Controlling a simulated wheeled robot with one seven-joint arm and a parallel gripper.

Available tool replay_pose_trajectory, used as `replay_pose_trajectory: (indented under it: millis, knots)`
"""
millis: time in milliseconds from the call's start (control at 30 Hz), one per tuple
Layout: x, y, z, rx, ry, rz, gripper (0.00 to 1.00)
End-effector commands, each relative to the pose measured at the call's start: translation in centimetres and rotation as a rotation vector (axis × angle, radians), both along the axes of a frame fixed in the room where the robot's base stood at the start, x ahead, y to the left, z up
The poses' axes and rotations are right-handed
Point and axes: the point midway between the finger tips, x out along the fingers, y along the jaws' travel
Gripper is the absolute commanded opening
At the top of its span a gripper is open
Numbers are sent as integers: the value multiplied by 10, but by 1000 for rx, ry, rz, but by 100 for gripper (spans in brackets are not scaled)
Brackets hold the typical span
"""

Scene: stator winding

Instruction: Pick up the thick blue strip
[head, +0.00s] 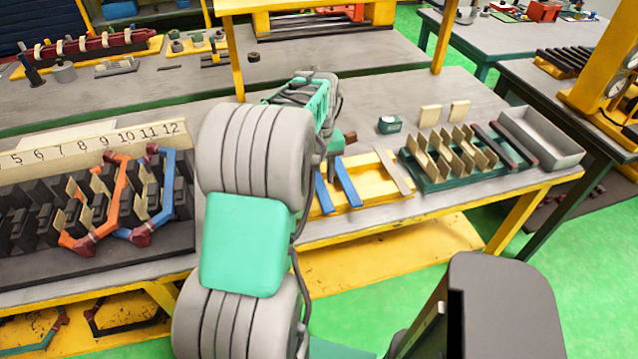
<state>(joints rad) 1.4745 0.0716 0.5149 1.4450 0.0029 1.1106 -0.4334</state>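Two blue strips lie side by side on a yellow tray (378,192) on the workbench, just right of my arm. The right blue strip (347,182) shows almost whole and looks a little wider. The left blue strip (323,194) is close to my arm, which may cover part of it. I cannot tell for certain which is thicker. My gripper (333,158) is mostly hidden behind my arm, near the far ends of the strips. Its fingers are too small and covered to read.
A pale strip (394,171) lies on the tray's right side. A green rack (466,181) with tan upright pieces stands to its right, then a grey bin (541,138). A small green box (389,124) sits behind. The stator block (185,237) with orange and blue coils is left.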

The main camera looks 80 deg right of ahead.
Motion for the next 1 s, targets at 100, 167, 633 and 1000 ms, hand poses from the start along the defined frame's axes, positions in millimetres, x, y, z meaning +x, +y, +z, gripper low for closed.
replay_pose_trajectory:
  millis: [100,167,633,1000]
  knots:
    - [0,0,0,0,0,0,29]
    - [0,0,0,0,0,0,24]
    - [0,0,0,0,0,0,0]
    - [0,0,2,-1,-1,0,0]
